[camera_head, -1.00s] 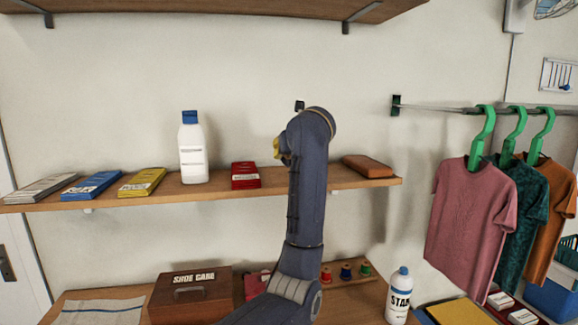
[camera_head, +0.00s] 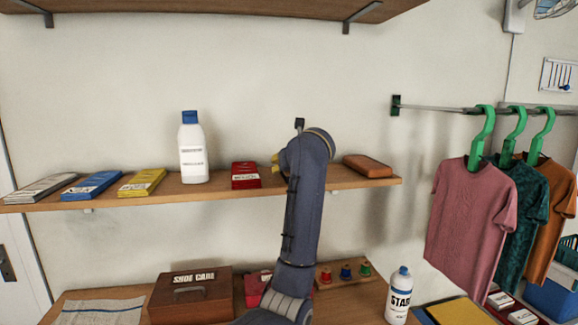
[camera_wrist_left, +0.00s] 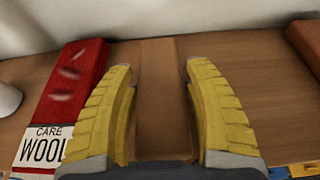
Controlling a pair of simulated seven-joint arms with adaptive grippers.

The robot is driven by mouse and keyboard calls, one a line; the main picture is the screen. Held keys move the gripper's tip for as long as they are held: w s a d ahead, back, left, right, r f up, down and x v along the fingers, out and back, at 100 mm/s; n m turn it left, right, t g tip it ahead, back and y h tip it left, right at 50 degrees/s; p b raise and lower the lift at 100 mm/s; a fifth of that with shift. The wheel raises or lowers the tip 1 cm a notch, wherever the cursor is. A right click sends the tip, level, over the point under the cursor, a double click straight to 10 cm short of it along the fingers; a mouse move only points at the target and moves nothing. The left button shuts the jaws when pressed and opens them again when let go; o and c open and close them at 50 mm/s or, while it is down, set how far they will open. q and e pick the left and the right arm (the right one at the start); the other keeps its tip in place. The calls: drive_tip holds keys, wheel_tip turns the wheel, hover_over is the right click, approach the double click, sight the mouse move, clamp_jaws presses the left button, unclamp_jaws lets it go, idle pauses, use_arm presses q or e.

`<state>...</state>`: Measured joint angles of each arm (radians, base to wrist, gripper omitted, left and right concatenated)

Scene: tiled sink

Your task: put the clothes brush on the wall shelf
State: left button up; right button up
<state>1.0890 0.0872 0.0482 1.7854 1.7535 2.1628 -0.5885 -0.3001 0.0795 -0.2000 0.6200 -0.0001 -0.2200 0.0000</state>
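The clothes brush shows in the left wrist view as a plain brown block (camera_wrist_left: 160,100) between the two yellow fingers of my left gripper (camera_wrist_left: 160,75). In the head view my left arm hides the brush and most of the gripper (camera_head: 276,158), with only a bit of yellow finger showing at shelf height. My right gripper is not in view.
A red packet (camera_head: 245,175) stands just left of the gripper, and a brown leather-like item (camera_head: 368,166) lies to the right. A white bottle (camera_head: 192,150) and several packets are farther left. Below are a shoe care box (camera_head: 190,295) and a starch bottle (camera_head: 399,295).

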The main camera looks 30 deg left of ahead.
use_arm(q)
drive_tip(key=shift+o, duration=1.3)
drive_tip(key=shift+r, duration=0.1)
drive_tip(key=v, duration=1.2)
